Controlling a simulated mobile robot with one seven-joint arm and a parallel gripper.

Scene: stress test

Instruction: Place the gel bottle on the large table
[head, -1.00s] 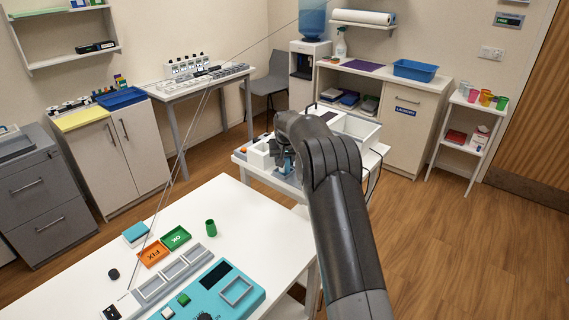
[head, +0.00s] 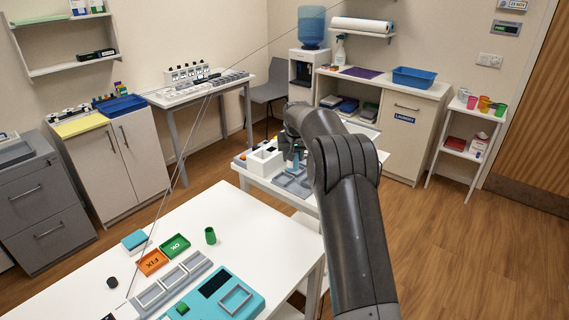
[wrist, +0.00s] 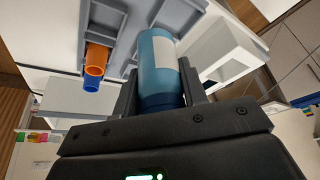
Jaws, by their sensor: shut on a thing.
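The gel bottle (wrist: 158,62) is a blue-teal cylinder with a pale label. In the wrist view it stands between the two fingers of my gripper (wrist: 161,88), which are shut on it. In the head view my gripper is mostly hidden behind my own arm, over the smaller white table (head: 258,179) in the middle. A bit of blue, likely the bottle (head: 293,161), shows there beside a grey tray. I cannot tell whether the bottle touches the surface under it. The large white table (head: 262,248) is in the front left, apart from my gripper.
A white box (head: 265,160) and grey tray (head: 294,184) are near my gripper.

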